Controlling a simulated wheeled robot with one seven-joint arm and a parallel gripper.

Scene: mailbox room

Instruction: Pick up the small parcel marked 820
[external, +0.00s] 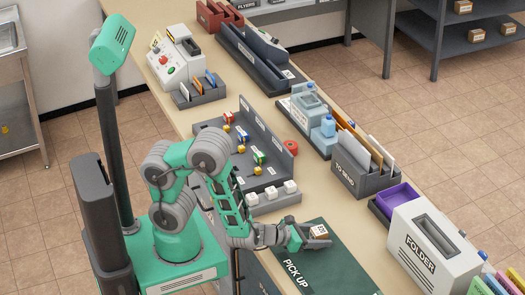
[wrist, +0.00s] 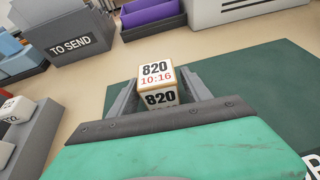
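The small parcel marked 820 (wrist: 155,71) is a pale cube with tan edges. Its top reads 820 and 10:16, and the near face also reads 820. It also shows as a small box in the external view (external: 319,232), over the dark green PICK UP mat (external: 335,268). My gripper (wrist: 159,80) reaches over the mat with one grey finger on each side of the parcel, close to its faces. Whether the fingers press on it is unclear. The parcel's underside and lower contact are hidden, so I cannot tell whether it rests on the mat.
Left of the mat stands a grey rack with white cubes (external: 271,192) along its front. Beyond are the TO SEND box (external: 352,182), a purple-lined tray (external: 398,202) and the FOLDER box (external: 423,255). The mat (wrist: 262,95) is bare to the parcel's right.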

